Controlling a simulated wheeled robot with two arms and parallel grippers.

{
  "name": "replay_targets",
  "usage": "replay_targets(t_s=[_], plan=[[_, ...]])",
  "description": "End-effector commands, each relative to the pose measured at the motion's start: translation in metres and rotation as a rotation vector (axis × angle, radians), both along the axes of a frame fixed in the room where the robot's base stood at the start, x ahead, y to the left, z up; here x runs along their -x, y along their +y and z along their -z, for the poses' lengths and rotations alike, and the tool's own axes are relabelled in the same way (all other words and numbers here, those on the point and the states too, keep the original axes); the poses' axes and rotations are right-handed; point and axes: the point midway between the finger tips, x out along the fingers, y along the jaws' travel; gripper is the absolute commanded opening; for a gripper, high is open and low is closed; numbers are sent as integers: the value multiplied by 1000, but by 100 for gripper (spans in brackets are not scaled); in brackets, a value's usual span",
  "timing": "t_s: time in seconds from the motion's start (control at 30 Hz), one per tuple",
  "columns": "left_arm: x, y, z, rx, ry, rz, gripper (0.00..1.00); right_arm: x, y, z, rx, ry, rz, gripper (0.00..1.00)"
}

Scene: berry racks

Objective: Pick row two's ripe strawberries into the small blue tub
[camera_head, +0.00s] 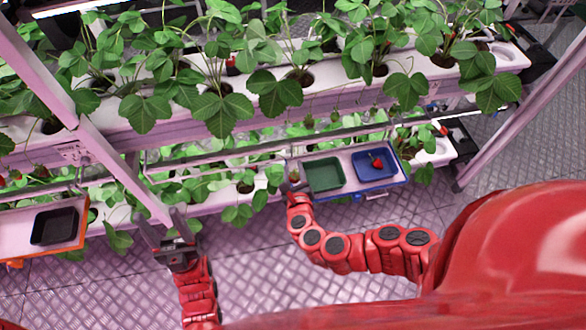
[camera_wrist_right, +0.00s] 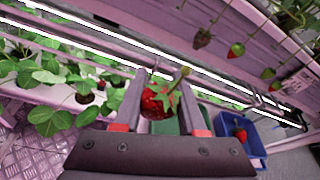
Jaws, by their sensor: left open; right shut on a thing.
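My right gripper (camera_wrist_right: 160,115) is shut on a red strawberry (camera_wrist_right: 158,100) with a green cap and stem. In the head view the right gripper (camera_head: 293,184) is at the left end of the tub shelf, left of the green tub. The small blue tub (camera_head: 396,172) stands right of the green tub with one red strawberry (camera_head: 376,161) inside. The blue tub also shows at lower right in the right wrist view (camera_wrist_right: 258,160). Several strawberries hang at upper right there, one reddish-green (camera_wrist_right: 236,50). My left gripper (camera_head: 162,228) is open and empty, low at the left.
The green tub (camera_head: 325,174) shares the shelf with the blue one. A black tub (camera_head: 54,226) sits on an orange-edged shelf at far left. Leafy planter rows (camera_head: 125,143) and rack posts (camera_head: 118,167) bound the space. Bare floor (camera_head: 120,290) is in front.

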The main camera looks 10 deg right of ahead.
Motion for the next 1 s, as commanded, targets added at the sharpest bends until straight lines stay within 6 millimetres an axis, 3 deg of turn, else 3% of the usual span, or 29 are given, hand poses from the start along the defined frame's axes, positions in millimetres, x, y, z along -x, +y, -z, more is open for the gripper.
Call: replay_targets(t_s=[0.6,0.87,1.0], plan=[[0,0,8,0,0,0,57,48,1,1,2,1,0,22],[0,0,8,0,0,0,57,49,1,0,0,0,0,22],[0,0,18,0,0,0,57,49,-4,10,-2,1,-2,22]])
